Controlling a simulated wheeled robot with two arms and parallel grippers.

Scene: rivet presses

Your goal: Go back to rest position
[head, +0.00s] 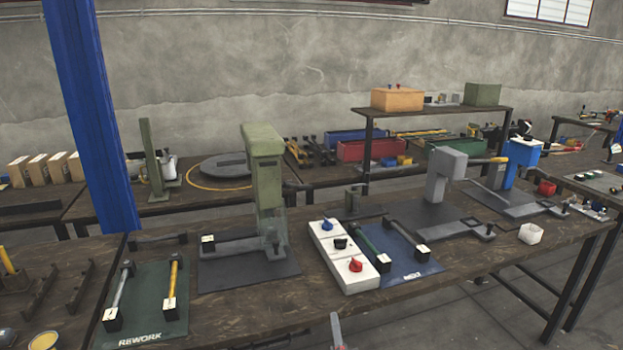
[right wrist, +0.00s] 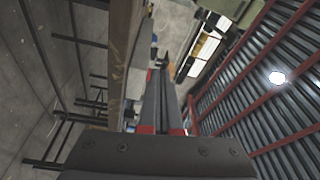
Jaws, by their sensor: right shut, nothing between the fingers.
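My right gripper (head: 337,330) shows only as a small grey and red tip at the bottom edge of the head view, in front of the bench's near edge and apart from everything on it. In the right wrist view its fingers (right wrist: 163,95) lie together, shut and empty. My left gripper is not in view. On the workbench (head: 225,318) stand a green press (head: 264,175), a grey press (head: 440,180) and a blue press (head: 522,158).
A green REWORK mat (head: 145,300) and a blue NEXT mat (head: 405,262) hold handled tools. A white control box (head: 345,262) with several knobs stands between the presses. A white cup (head: 530,234) is at the right. Floor (head: 480,315) shows free in front of the bench.

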